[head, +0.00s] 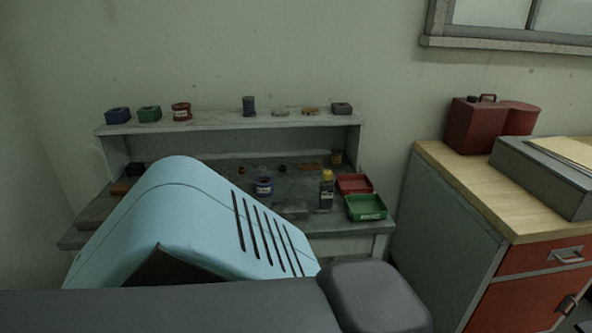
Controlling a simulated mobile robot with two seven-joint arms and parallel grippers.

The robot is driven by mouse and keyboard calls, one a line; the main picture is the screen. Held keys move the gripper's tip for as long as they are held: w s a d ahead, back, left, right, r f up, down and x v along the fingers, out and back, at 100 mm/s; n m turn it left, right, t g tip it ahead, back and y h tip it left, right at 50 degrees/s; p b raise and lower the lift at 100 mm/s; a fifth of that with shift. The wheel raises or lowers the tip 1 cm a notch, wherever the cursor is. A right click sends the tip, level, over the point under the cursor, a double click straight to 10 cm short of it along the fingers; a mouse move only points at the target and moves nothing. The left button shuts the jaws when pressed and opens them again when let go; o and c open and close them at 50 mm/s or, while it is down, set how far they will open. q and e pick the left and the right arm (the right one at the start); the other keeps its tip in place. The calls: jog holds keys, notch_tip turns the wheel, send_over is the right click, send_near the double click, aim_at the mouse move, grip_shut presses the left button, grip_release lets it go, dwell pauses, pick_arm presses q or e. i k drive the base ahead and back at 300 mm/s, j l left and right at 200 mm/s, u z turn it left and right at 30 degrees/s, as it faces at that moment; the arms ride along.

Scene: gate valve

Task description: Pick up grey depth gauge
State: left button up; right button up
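I cannot tell for sure which item is the grey depth gauge. Small grey candidates are a dark grey block (341,108) at the right end of the upper shelf, a grey upright cylinder (249,105) at mid-shelf, and a flat grey piece (294,210) on the bench top. All are too small and dim to identify. Neither gripper is in view. A large light blue slotted housing and a dark grey form, possibly parts of me, fill the foreground and hide the bench's front left.
The bench (345,226) stands against the wall with a raised shelf (220,123). Red (355,184) and green (366,207) trays sit at its right, beside a yellow-topped bottle (326,190). A wood-topped cabinet (465,185) stands right, carrying a red can (474,126) and grey box (540,175).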

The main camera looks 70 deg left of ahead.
aim_at(326, 206)
jog(key=j+u, duration=0.15)
jog(key=u, duration=2)
